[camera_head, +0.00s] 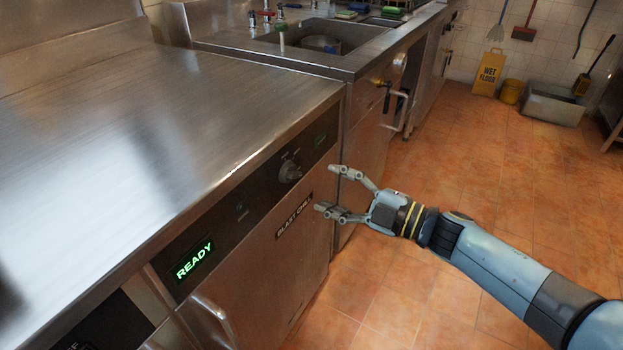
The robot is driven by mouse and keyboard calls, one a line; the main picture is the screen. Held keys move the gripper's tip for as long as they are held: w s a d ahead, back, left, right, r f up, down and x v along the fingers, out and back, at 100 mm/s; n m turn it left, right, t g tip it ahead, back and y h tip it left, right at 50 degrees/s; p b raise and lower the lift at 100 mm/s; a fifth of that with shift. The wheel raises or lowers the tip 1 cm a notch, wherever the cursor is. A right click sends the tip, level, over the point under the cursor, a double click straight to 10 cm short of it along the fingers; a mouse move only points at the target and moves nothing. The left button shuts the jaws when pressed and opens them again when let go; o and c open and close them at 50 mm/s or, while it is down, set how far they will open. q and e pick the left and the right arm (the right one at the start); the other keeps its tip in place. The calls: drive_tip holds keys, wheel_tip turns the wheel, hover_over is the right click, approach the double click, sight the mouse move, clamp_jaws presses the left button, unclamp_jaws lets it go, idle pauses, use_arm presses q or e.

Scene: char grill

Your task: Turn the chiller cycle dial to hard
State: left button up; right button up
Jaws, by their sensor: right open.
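The chiller cycle dial (290,171) is a grey knob on the dark control panel of the blast chiller (293,222). Small marks sit around the dial, too small to read. A green READY display (195,260) glows at the panel's left end. My right gripper (326,188) is open and empty, with its fingers pointing left toward the dial. Its fingertips are to the right of the dial and appear apart from it. My left gripper is not in view.
The steel counter top (150,130) above the panel is bare. A sink (325,38) with taps lies behind. A yellow wet floor sign (488,73), a bucket (512,91) and a grey basin (552,103) stand far right. The tiled floor (470,160) between is clear.

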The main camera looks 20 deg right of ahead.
drive_tip(key=v, duration=0.5)
drive_tip(key=shift+w+a, duration=0.1)
drive_tip(key=s+d+f+m+g+h, duration=0.25)
drive_tip(key=s+f+m+h, duration=0.35)
drive_tip(key=s+f, duration=0.55)
drive_tip(key=s+d+f+m+g+h, duration=0.3)
drive_tip(key=s+f+m, duration=0.45)
drive_tip(key=f, duration=0.75)
drive_tip(key=s+f+m+g+h, duration=0.1)
drive_tip(key=s+f+g, duration=0.3)
drive_tip(key=s, duration=0.8)
drive_tip(key=s+f+m+g+h, duration=0.1)
drive_tip(key=s+f+m+g, duration=0.3)
drive_tip(key=s, duration=0.9)
wheel_tip(320, 180, down, 3)
drive_tip(key=shift+s+d+r+m+h, duration=0.15)
drive_tip(key=shift+d+r+m+h, duration=0.1)
drive_tip(key=shift+d+m+h, duration=0.15)
